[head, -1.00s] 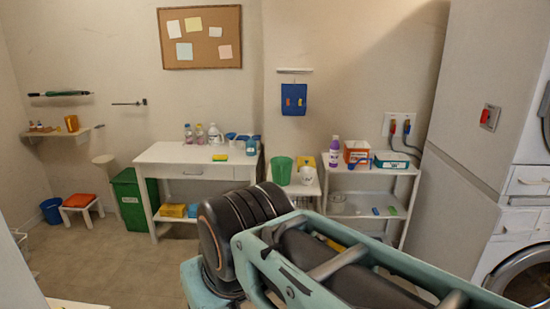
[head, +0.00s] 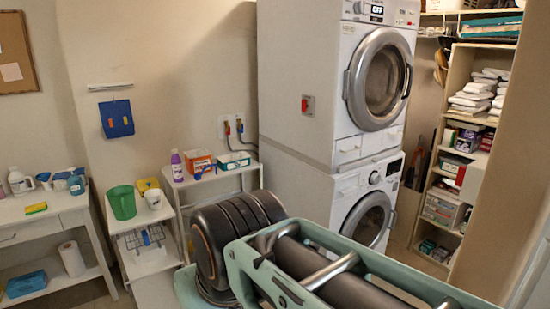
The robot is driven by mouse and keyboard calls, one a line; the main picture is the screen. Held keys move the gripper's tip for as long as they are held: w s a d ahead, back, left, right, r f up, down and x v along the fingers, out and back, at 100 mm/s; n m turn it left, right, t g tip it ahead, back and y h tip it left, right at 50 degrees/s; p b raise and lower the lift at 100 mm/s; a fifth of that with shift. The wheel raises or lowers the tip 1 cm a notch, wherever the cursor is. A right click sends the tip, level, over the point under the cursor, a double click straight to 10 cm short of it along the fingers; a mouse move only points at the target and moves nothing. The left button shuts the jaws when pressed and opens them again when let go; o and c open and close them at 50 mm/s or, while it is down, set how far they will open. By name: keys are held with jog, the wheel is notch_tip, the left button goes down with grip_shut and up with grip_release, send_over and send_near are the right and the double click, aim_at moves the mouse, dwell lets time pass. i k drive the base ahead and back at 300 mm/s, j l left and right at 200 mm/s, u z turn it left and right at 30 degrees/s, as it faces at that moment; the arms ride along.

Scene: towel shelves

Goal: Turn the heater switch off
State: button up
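A small red switch on a grey plate (head: 308,105) is on the left side panel of the upper stacked machine; it is the only wall-type switch I see, and I cannot tell whether it is the heater switch or whether it is on or off. My arm crosses the lower middle of the head view, in front of the lower machine and shelf. My gripper is not in the picture.
A washer (head: 345,205) stands under a dryer (head: 340,60). To the left are a low shelf with a purple bottle (head: 177,166), a green bin (head: 122,203) and a white table (head: 40,212). Shelves with towels (head: 475,95) stand at right.

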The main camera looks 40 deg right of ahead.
aim_at(462, 170)
jog(key=z, duration=2.5)
jog(key=j+z, duration=0.3)
jog(key=j, duration=0.3)
jog(key=j+z, duration=0.3)
jog(key=j, duration=0.35)
